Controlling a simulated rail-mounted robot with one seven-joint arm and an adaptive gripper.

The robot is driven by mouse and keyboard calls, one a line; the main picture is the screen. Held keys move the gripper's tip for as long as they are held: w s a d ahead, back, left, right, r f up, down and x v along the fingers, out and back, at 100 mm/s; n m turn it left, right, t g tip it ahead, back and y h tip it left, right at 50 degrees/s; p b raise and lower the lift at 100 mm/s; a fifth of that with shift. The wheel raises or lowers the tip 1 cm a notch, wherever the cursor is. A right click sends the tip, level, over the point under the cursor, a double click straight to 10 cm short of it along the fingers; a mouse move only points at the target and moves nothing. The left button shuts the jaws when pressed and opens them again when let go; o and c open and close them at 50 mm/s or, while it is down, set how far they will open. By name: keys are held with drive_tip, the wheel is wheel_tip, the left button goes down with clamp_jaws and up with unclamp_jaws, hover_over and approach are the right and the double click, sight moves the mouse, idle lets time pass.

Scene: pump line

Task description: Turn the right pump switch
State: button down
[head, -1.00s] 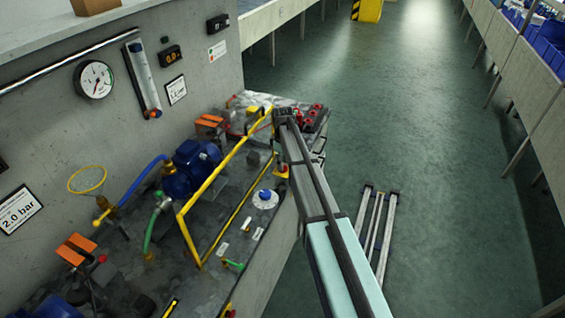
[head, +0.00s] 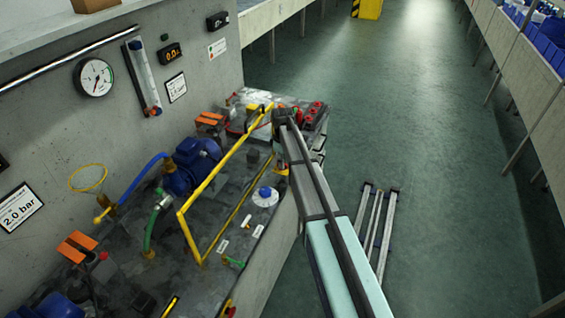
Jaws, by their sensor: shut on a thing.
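The right pump switch (head: 283,171) shows only as a small patch of yellow at the bench's front edge, under the end of my arm. My gripper (head: 279,157) points down there, mostly hidden by my own forearm. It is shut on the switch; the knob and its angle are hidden. A similar red and yellow switch (head: 228,311) sits at the near front edge, at the bottom of the picture. The blue pump (head: 194,165) stands behind the yellow rail.
A yellow rail frame (head: 226,163) stands left of my gripper. A blue-knobbed white disc (head: 265,196) lies nearer. Red parts (head: 315,110) stand at the bench's far end. A gauge (head: 94,78) hangs on the wall. A metal frame (head: 377,225) lies on the otherwise clear aisle floor.

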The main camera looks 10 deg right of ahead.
drive_tip(key=m+b, duration=0.2)
drive_tip(key=m, duration=0.2)
drive_tip(key=shift+f+m, duration=0.15)
drive_tip(key=shift+m, duration=0.15)
drive_tip(key=m+b, duration=0.1)
drive_tip(key=m, duration=0.3)
drive_tip(key=shift+m, duration=0.3)
drive_tip(key=m+b, duration=0.1)
drive_tip(key=m, duration=0.3)
drive_tip(key=shift+m+b, duration=0.45)
drive_tip(key=shift+m, duration=1.75)
drive_tip(key=c, duration=1.1)
unclamp_jaws()
